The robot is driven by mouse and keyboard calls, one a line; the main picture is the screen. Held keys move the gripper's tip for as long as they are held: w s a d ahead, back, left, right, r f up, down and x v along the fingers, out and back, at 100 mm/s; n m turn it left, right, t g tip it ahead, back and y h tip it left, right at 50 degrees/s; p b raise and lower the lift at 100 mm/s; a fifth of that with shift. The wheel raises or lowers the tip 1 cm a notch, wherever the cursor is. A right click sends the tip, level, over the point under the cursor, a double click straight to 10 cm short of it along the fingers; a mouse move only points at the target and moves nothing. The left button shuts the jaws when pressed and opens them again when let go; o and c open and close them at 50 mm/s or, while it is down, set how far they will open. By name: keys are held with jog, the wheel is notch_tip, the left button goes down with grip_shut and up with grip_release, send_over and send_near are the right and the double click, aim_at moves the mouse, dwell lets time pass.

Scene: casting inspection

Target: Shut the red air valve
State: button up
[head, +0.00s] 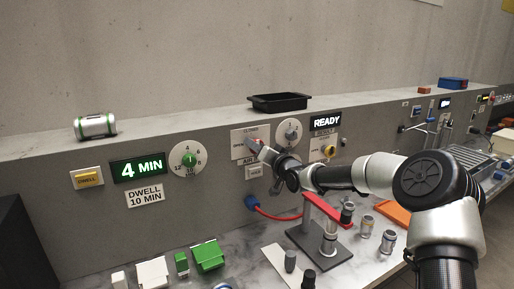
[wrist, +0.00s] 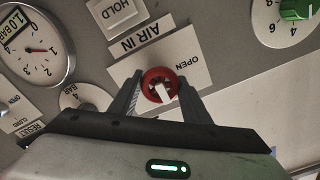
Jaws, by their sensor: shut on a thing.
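The red air valve (wrist: 157,80) is a round red knob with a white pointer mark, set on a white plate (wrist: 178,56) lettered AIR IN and OPEN in the wrist view. My gripper (wrist: 160,90) has one finger on each side of the knob and is shut on it. In the head view my gripper (head: 276,165) reaches to the panel at the AIR IN plate (head: 240,135). The gripper hides much of the knob there. The pointer's exact setting is hard to read.
A gauge (wrist: 37,47), a HOLD button (wrist: 118,10) and a green-knobbed dial (wrist: 290,15) sit around the valve. In the head view a black tray (head: 279,102) rests on the ledge. A red-armed stand (head: 325,207) and a red hose (head: 280,214) lie below my arm.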

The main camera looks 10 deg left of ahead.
jog(key=shift+f, duration=0.1)
jog(key=o, duration=1)
jog(key=shift+o, duration=0.2)
jog(key=shift+s+d, duration=0.1)
jog(key=v, duration=1.7)
jog(key=shift+b, duration=0.3)
jog(key=shift+s+d, duration=0.1)
